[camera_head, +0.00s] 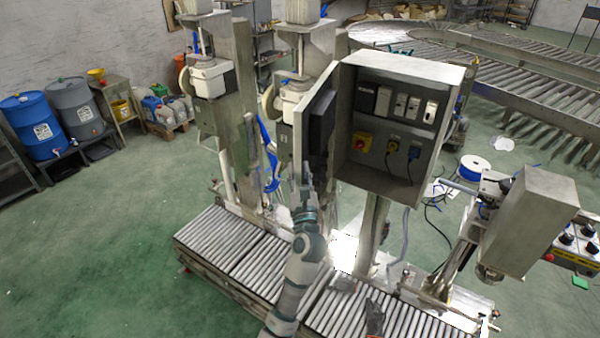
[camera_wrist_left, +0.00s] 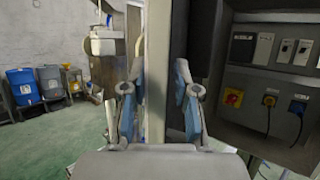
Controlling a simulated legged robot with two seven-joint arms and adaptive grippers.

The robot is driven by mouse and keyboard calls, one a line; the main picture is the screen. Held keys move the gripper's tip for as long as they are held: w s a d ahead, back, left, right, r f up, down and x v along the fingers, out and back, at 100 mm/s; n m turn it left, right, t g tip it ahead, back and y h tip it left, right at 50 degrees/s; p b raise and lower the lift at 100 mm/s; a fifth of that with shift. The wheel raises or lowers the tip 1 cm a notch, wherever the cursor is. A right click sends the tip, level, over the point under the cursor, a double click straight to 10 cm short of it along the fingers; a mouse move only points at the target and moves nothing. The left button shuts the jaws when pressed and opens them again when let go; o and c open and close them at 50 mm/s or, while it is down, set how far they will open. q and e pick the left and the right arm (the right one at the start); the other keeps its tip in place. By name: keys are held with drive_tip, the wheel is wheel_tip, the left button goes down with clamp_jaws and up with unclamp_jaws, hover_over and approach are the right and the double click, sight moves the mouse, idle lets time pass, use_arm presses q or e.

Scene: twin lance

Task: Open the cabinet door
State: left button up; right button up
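The grey metal cabinet (camera_head: 400,120) stands on a post above the roller conveyor. Its door (camera_head: 318,118) is swung open to the left, and the inside shows. I cannot tell whether a finger touches the door. The cabinet's inside, with switches and sockets (camera_wrist_left: 270,80), is right of the fingers. My right gripper does not clearly show.
A roller conveyor (camera_head: 245,250) runs beneath the cabinet. Machine columns (camera_head: 240,100) stand left of the door. A grey box on an arm (camera_head: 525,220) stands at right. Blue and grey barrels (camera_head: 35,125) are far left. The green floor at lower left is clear.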

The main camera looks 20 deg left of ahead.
use_arm(q)
drive_tip(key=shift+o, duration=0.9)
drive_tip(key=shift+w+a, duration=0.1)
drive_tip(key=shift+a, duration=0.1)
drive_tip(key=shift+w+a, duration=0.1)
drive_tip(key=shift+a, duration=0.05)
drive_tip(key=shift+a+f, duration=0.1)
drive_tip(key=shift+a, duration=0.05)
drive_tip(key=v, duration=1.2)
use_arm(e)
drive_tip(key=shift+s+a, duration=0.15)
drive_tip(key=shift+a, duration=0.3)
use_arm(q)
drive_tip(key=shift+w+f, duration=0.15)
